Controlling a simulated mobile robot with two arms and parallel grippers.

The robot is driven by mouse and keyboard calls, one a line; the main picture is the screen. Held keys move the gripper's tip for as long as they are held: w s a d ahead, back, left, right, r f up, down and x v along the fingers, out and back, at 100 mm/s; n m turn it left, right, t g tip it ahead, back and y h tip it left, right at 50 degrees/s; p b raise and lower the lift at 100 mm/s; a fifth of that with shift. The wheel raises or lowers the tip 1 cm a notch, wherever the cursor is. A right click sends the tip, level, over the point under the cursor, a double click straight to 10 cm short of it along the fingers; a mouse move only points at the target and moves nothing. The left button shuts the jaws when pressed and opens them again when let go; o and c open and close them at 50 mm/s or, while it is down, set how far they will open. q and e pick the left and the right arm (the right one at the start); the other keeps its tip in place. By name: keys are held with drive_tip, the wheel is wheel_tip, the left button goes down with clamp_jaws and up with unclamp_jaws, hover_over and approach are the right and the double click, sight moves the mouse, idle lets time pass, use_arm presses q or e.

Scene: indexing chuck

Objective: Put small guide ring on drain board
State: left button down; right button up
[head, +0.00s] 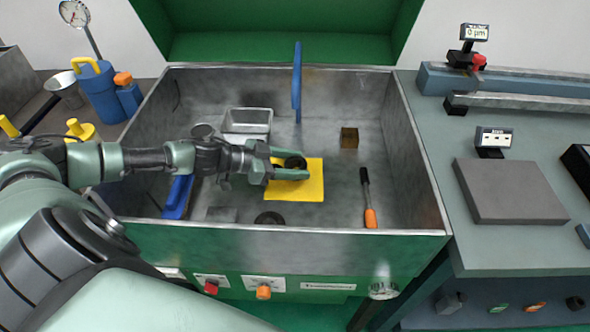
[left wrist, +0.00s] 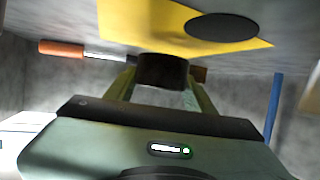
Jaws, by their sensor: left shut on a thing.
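A small dark ring (head: 295,162) is held between the fingers of my left gripper (head: 303,166). The ring also shows in the left wrist view (left wrist: 162,71), between the two green fingertips. A flat yellow board (head: 311,189) lies in the metal basin, and in the head view the ring and fingertips overlap its upper part. The yellow board also shows in the left wrist view (left wrist: 150,22), with a dark oval on it; I cannot tell whether that is a shadow. The gap between ring and board cannot be judged. My right gripper is not in view.
The basin's walls (head: 415,150) surround the work. A metal tray (head: 247,121), a brown block (head: 349,138), an orange-handled tool (head: 370,215), a blue upright piece (head: 297,85) and a dark round piece (head: 269,218) stand or lie around the board. Free floor shows right of the board.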

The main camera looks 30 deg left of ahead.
use_arm(q)
drive_tip(key=shift+f, duration=1.05)
drive_tip(key=c, duration=0.6)
unclamp_jaws()
drive_tip(key=shift+o, duration=0.2)
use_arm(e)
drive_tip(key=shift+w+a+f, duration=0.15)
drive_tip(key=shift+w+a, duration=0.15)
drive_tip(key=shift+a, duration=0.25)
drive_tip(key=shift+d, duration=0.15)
use_arm(q)
drive_tip(key=shift+s+a, duration=0.1)
drive_tip(key=v, duration=0.6)
drive_tip(key=shift+s+p, duration=0.1)
drive_tip(key=shift+p, duration=0.2)
drive_tip(key=shift+s+a+r, duration=0.3)
drive_tip(key=shift+s+r, duration=0.05)
drive_tip(key=shift+r, duration=0.1)
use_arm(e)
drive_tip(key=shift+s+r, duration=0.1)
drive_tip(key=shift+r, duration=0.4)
